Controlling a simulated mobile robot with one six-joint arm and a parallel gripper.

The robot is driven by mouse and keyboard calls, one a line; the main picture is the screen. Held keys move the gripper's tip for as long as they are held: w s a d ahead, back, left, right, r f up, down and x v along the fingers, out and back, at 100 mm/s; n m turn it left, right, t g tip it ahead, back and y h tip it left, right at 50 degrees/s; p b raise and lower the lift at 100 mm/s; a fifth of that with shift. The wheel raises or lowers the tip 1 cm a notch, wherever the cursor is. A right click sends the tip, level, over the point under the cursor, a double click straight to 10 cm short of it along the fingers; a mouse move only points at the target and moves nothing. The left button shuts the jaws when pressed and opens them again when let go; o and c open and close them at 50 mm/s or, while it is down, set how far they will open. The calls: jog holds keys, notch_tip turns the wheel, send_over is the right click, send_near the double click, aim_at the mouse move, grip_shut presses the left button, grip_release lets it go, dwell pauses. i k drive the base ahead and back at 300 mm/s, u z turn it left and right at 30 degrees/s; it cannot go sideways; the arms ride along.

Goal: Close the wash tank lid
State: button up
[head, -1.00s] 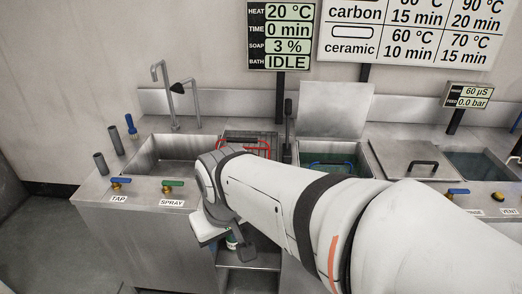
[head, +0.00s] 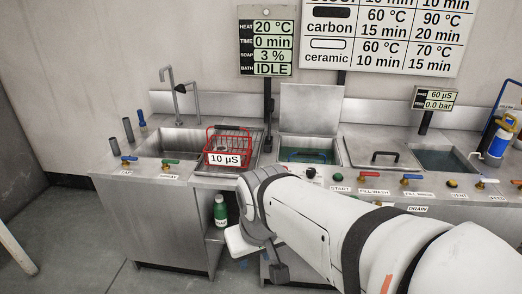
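The wash tank (head: 289,155) is a steel basin with blue-green liquid, set in the counter's middle. Its flat steel lid (head: 311,108) stands upright at the tank's back edge, open. My gripper (head: 279,272) is low in front of the counter, below and left of the tank, well apart from the lid. It is seen small and partly hidden by my wrist, and its fingers cannot be made out.
A red wire basket (head: 229,146) with a 10 µS tag sits left of the tank. A second steel lid (head: 384,154) with a black handle lies flat to the right, beside an open basin (head: 443,160). Valves line the front edge. A green bottle (head: 220,210) stands on a shelf below.

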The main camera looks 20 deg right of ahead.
aim_at(304, 109)
jog(key=z, duration=1)
jog(key=i, duration=1)
jog(key=u, duration=0.35)
jog(key=k, duration=0.85)
jog(key=z, duration=0.3)
jog(key=i, duration=1.05)
jog(key=z, duration=0.05)
